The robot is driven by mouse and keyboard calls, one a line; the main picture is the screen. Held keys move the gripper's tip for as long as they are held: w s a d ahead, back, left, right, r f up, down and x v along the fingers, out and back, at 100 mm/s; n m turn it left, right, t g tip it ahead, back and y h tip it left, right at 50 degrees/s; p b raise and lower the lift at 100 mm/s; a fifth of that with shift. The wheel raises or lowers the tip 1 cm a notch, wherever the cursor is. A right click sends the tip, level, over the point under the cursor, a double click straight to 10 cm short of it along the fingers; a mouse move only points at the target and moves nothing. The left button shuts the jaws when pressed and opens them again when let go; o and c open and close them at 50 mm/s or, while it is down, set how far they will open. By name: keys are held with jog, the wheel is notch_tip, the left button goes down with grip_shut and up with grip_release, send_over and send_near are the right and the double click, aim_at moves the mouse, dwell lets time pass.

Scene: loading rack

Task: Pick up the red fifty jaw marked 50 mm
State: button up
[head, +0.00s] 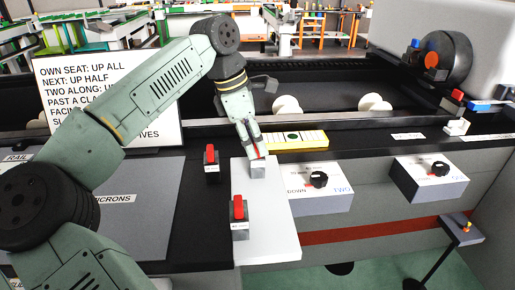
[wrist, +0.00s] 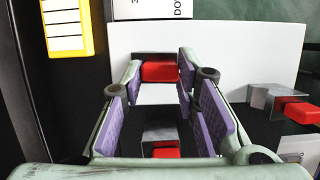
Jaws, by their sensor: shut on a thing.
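My gripper (head: 257,157) is shut on a red-topped grey jaw (wrist: 160,71) at the back part of the white plate. In the wrist view this jaw sits between the purple finger pads; in the head view its grey lower part (head: 258,171) shows below the fingertips. I cannot tell whether it touches the plate. A second red-topped jaw (head: 238,209) stands toward the front of the white plate, with a label too small to read. A third (head: 211,160) stands on the dark surface to the left. I cannot read a 50 mm mark on any of them.
The white plate (head: 265,240) has bare room at its front. A yellow block (head: 297,140) lies behind it. Control boxes with black knobs, one box (head: 325,195) nearer and one (head: 430,178) farther, stand to the right. A text sign (head: 80,85) is at the left.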

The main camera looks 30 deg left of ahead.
grip_shut()
jog(key=shift+r, duration=0.1)
notch_tip(320, 180, up, 10)
jog(key=p, duration=0.8)
